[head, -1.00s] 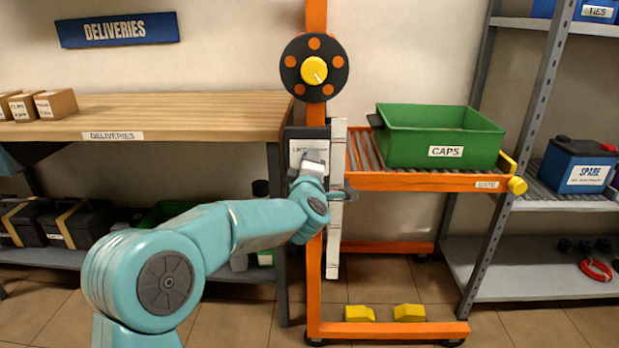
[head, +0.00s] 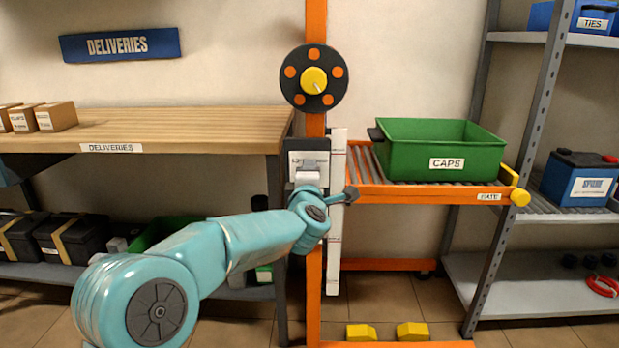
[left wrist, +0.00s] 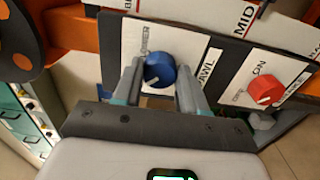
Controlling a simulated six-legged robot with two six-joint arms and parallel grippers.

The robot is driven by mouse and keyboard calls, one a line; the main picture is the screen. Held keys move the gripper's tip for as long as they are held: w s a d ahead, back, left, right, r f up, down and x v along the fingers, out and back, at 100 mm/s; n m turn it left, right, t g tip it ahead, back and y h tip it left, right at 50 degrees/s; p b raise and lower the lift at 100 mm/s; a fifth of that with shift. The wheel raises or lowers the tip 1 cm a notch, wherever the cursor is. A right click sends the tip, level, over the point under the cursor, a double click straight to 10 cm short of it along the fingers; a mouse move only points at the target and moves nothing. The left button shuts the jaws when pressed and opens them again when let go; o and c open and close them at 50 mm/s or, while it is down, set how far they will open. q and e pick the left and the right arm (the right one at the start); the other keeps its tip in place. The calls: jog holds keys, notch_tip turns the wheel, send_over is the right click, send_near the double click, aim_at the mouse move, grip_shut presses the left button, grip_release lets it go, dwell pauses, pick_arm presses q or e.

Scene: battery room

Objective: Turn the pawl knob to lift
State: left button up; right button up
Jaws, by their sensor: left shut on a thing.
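The pawl knob (left wrist: 159,71) is blue and round with a pale pointer line. It sits on a white label plate (left wrist: 190,40) marked "PAWL", with "LOWER" printed above it, in the left wrist view. My left gripper (left wrist: 160,82) has one finger on each side of the knob and is shut on it. In the head view my left gripper (head: 308,172) is at the control panel (head: 308,155) on the orange post, and the knob is hidden there behind my wrist. My right gripper is not in view.
A red switch knob (left wrist: 265,90) marked "ON" is right of the pawl knob. An orange roller platform (head: 420,190) carries a green CAPS crate (head: 440,150), with a yellow-ended gate (head: 519,196) at its right. A wooden bench (head: 180,120) stands left of the post.

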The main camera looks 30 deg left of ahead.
pick_arm(q)
jog(key=o, duration=1.1)
jog(key=shift+c, duration=0.2)
jog(key=p+v, duration=0.2)
jog(key=v, duration=1.4)
jog(key=shift+s, duration=0.25)
